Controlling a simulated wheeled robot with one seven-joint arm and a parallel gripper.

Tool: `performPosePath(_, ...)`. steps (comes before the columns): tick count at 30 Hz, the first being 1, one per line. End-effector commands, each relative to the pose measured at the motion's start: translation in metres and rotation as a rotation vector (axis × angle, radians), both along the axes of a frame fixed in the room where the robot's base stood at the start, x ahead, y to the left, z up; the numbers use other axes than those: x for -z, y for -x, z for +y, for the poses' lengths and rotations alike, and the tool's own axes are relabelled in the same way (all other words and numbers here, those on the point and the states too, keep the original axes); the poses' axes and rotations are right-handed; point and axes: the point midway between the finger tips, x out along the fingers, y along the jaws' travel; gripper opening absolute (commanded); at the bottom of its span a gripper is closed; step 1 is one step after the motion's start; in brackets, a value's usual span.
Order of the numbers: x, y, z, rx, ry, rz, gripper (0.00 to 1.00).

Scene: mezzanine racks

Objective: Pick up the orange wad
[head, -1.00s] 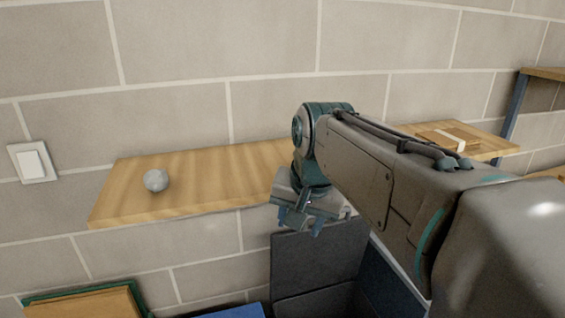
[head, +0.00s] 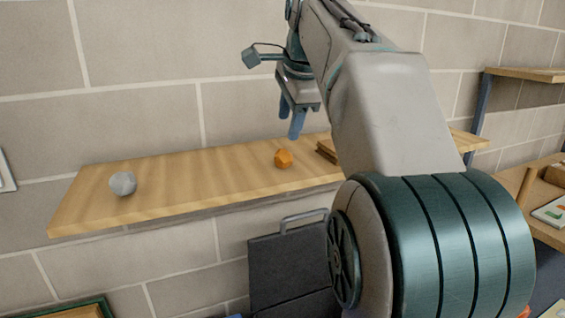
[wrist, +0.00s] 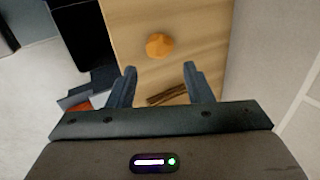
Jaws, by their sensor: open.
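The orange wad (head: 284,158) is a small faceted lump resting on the wooden wall shelf (head: 215,180), right of the shelf's middle. In the wrist view the wad (wrist: 159,46) lies beyond the fingertips, roughly centred between them. My gripper (head: 291,118) is above the shelf and above the wad, fingers pointing down. The two fingers (wrist: 160,72) are spread apart with nothing between them, and they do not touch the wad.
A grey ball-like wad (head: 123,184) sits at the shelf's left end. A brown flat item (head: 327,151) lies right of the orange wad, partly behind my arm. A dark case with a handle (head: 290,265) stands below. The shelf between the two wads is clear.

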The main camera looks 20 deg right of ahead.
Motion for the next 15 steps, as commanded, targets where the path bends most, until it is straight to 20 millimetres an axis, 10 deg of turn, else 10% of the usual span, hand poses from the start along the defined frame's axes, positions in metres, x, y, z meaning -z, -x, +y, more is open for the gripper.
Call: performPosePath(15,0.059,-0.027,-0.004,-0.003,0.001,0.002,0.46)
